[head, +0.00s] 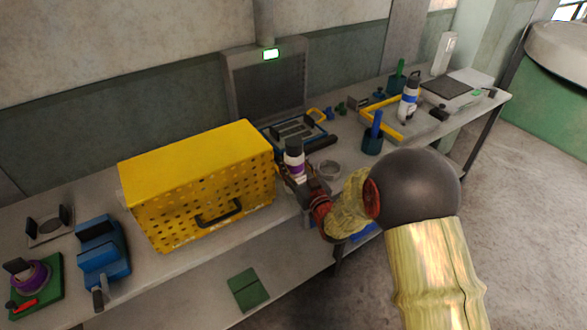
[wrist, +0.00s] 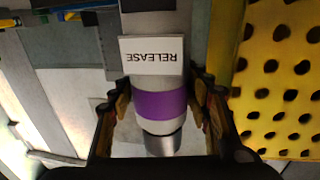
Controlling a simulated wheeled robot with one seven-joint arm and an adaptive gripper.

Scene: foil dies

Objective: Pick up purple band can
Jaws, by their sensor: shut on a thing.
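The purple band can (wrist: 160,104) is between the fingers of my gripper (wrist: 160,110) in the wrist view, and the fingers are shut on it. It has a white body, a purple band, a grey metal end and a white label reading "RELEASE". In the head view the can (head: 294,158) stands roughly upright just right of the yellow box, with a dark top. My gripper (head: 298,178) reaches it from the lower right. Whether the can touches the bench cannot be told, since the gripper hides its lower part.
A yellow perforated box (head: 200,185) stands close on the left. Behind are a blue-framed tray (head: 300,133) and a grey panel (head: 268,85). Another can (head: 409,100), white and blue, stands farther right.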

